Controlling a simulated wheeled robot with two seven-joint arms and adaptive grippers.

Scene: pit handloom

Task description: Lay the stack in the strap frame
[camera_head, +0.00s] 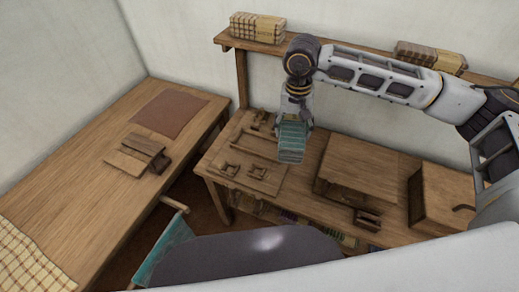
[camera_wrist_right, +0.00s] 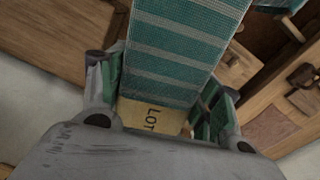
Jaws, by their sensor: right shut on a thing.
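The stack (camera_head: 291,142) is a block of folded teal cloth with pale stripes. My right gripper (camera_head: 296,115) is shut on it and holds it raised above the bench, pointing down. In the right wrist view the stack (camera_wrist_right: 185,45) extends away from between the fingers, and a yellow label (camera_wrist_right: 152,115) reading "LOT" shows near the palm. A low wooden board with small raised wooden fittings, which looks like the strap frame (camera_head: 243,176), lies on the bench's left end. In the head view it lies left of and below the stack. My left gripper is out of view.
The bench (camera_head: 300,204) also carries a large wooden box (camera_head: 355,168) and a slanted wooden box (camera_head: 440,195). A shelf behind holds wrapped bundles (camera_head: 258,27). A side table (camera_head: 85,180) at left has a brown mat (camera_head: 170,112) and small boards (camera_head: 136,152).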

